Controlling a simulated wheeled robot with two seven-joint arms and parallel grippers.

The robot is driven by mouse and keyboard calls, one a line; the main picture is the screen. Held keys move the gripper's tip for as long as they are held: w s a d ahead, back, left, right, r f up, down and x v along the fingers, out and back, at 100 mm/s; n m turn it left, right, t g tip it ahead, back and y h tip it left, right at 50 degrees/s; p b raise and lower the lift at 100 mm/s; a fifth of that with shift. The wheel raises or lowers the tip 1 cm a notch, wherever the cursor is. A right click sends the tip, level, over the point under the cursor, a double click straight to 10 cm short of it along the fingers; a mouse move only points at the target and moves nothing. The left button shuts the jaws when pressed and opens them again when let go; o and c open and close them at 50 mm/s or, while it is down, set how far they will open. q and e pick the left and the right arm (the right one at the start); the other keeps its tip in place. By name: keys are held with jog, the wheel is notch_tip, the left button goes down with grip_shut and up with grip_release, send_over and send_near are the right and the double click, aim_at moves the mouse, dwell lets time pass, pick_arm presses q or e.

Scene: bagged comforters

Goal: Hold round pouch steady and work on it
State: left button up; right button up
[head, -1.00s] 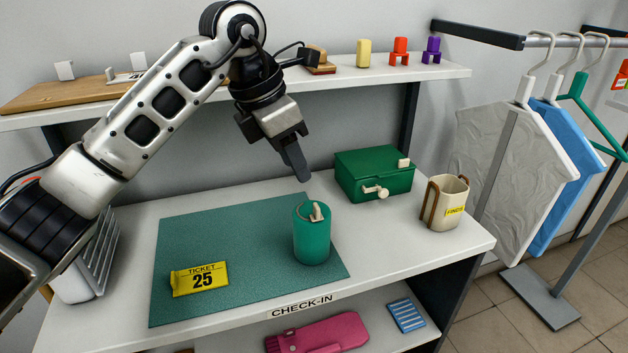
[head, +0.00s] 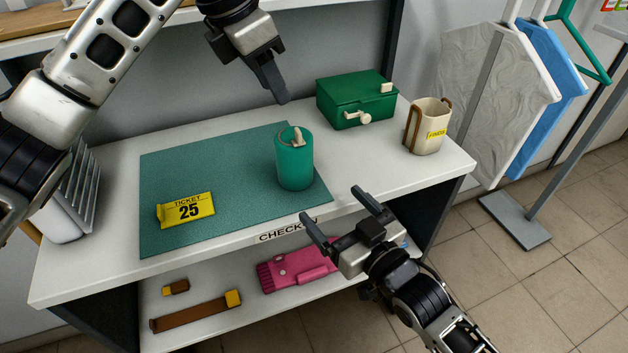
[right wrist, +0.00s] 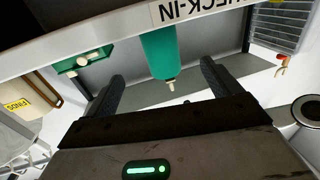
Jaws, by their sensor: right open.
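The round pouch (head: 295,163) is a green upright cylinder with a beige pull on its top. It stands on the right part of the teal mat (head: 235,180). It also shows in the right wrist view (right wrist: 158,56). My left gripper (head: 275,88) hangs above and behind the pouch, apart from it, pointing down. It is seen side-on, so its finger gap is hidden. My right gripper (head: 333,206) is open and empty in front of the counter edge, to the right of and nearer than the pouch. In the right wrist view the pouch appears between its fingers, further off.
A yellow ticket 25 (head: 187,210) lies at the mat's left. A green box (head: 357,99) and a beige mug-like holder (head: 427,127) stand at the counter's right. A pink item (head: 292,270) lies on the lower shelf. Hanging garment bags (head: 490,95) are at right.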

aim_at(295, 164)
jog(key=x, duration=1.4)
jog(key=shift+w+a, duration=0.1)
jog(key=shift+w, duration=0.05)
jog(key=c, duration=1.1)
jog(key=shift+o, duration=0.2)
jog(key=shift+f, duration=0.1)
